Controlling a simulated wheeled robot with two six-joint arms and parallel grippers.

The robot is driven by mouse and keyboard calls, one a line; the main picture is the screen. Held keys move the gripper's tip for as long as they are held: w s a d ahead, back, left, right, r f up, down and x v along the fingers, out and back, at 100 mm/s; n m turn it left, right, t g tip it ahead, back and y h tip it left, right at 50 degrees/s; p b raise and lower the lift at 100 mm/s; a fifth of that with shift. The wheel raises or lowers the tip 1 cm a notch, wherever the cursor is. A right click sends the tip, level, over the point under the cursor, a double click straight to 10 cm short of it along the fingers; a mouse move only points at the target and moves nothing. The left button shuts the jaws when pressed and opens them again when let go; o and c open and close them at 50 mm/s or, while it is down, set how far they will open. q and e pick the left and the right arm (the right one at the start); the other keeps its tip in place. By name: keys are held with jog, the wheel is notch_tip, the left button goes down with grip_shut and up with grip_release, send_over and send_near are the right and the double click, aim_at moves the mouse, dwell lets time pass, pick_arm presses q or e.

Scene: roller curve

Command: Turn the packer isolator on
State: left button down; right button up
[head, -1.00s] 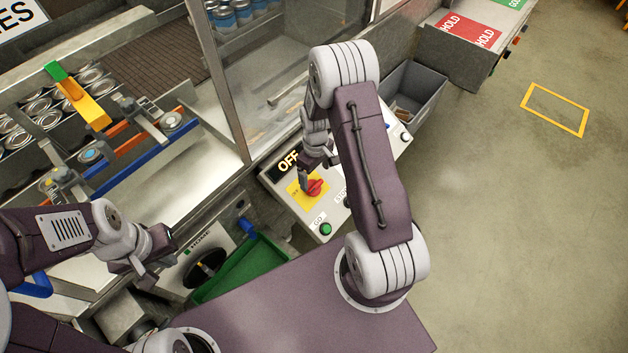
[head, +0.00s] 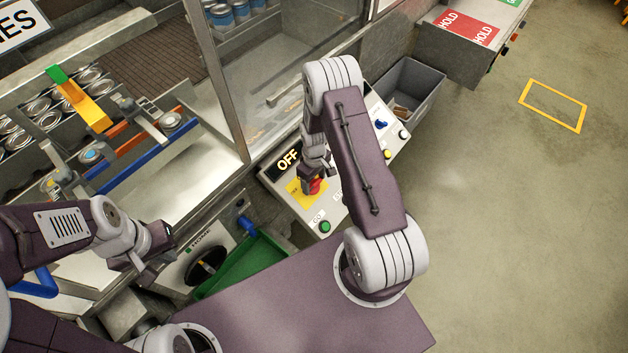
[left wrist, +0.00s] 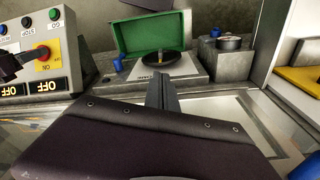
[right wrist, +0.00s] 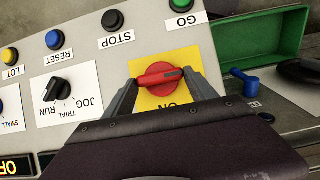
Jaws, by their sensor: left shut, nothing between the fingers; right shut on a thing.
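The packer isolator is a red rotary knob (right wrist: 158,76) on a yellow plate (right wrist: 188,58) of the sloped control panel. In the right wrist view its handle lies nearly level, with an upside-down ON label below. My right gripper (head: 313,178) is shut on the red knob, one finger at each side in the right wrist view (right wrist: 163,88). In the head view the gripper partly hides the knob (head: 316,186). A display (head: 288,160) above it reads OFF. My left gripper (head: 140,262) is shut and empty, left of the green tray; its fingers show in the left wrist view (left wrist: 162,90).
A green GO button (right wrist: 181,5), black STOP button (right wrist: 112,20) and black JOG/RUN selector (right wrist: 56,90) sit close to the knob. A green tray (head: 245,268) and a blue handle (head: 246,226) stand left of the panel. A grey bin (head: 412,90) stands behind it.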

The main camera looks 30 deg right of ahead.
jog(key=m+b, duration=0.1)
jog(key=m+y+b, duration=0.2)
jog(key=shift+w+d+f+m, duration=0.15)
jog(key=shift+d+f+m, duration=0.1)
jog(key=shift+d+m, duration=0.1)
jog(key=m+b, duration=0.1)
jog(key=m+y+b, duration=0.2)
jog(key=m, duration=0.1)
jog(key=shift+d+b, duration=0.25)
jog(key=shift+b, duration=0.15)
jog(key=m+y+b, duration=0.2)
jog(key=m, duration=0.1)
jog(key=m+t+b, duration=0.1)
jog(key=m, duration=0.1)
jog(key=shift+s+d+f+y, duration=0.1)
jog(key=shift+s+d+y, duration=0.15)
jog(key=shift+y, duration=0.15)
jog(key=shift+s+d+m+t+y+b, duration=0.1)
jog(key=shift+m+t+y+b, duration=0.15)
jog(key=shift+m+t+b, duration=0.45)
jog(key=shift+s+m+t+y+b, duration=0.1)
jog(key=shift+m+y+b, duration=0.2)
jog(key=shift+m, duration=0.65)
jog(key=o, duration=1.4)
jog(key=shift+c, duration=0.2)
